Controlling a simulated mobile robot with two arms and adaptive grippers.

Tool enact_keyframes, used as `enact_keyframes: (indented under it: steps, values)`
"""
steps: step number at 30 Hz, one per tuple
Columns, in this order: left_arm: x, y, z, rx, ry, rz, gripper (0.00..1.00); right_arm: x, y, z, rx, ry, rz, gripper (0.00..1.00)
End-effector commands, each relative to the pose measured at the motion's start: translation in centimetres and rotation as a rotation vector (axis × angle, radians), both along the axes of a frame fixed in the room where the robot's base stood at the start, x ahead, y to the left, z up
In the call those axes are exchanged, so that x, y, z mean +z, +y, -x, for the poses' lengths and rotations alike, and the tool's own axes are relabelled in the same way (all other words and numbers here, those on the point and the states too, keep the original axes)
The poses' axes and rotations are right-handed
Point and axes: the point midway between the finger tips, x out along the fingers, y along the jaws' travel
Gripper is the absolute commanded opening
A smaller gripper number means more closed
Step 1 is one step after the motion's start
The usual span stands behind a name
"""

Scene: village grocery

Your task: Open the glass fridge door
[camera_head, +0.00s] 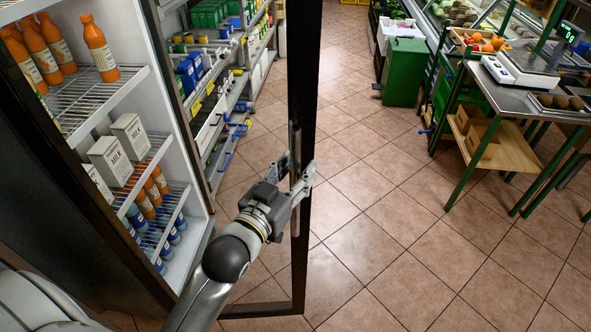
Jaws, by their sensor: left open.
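The glass fridge door stands open, swung out from the fridge (180,262). Its black frame (304,70) rises upright in the middle of the head view, and floor and shelves show through the glass. A grey vertical handle (294,140) runs along the frame. My left gripper (300,178) is at the handle's lower part, with its open fingers on either side of the frame's edge. I cannot tell whether they touch the handle. My right gripper is not in view.
The fridge shelves hold orange bottles (101,50), milk cartons (110,160) and blue-capped bottles. Stocked store shelves (215,110) stand behind the door. A table with a scale (520,68) stands at right. Tiled floor (400,240) is clear right of the door.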

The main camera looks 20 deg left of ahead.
Motion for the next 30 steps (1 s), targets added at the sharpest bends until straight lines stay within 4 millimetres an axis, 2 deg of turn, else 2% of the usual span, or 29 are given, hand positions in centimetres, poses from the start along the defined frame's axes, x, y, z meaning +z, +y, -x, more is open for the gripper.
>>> enact_keyframes:
  steps: [15, 21, 30]
  values:
    - [-0.1, 0.7, 6.3, 0.000, 0.001, 0.000, 0.41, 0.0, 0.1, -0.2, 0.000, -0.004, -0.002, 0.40]
    - [0.0, 0.9, 7.2, 0.000, 0.000, -0.001, 0.41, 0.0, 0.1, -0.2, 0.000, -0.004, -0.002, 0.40]
    - [0.0, 0.9, 7.3, 0.000, -0.001, -0.001, 0.41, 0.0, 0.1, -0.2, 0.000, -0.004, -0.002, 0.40]
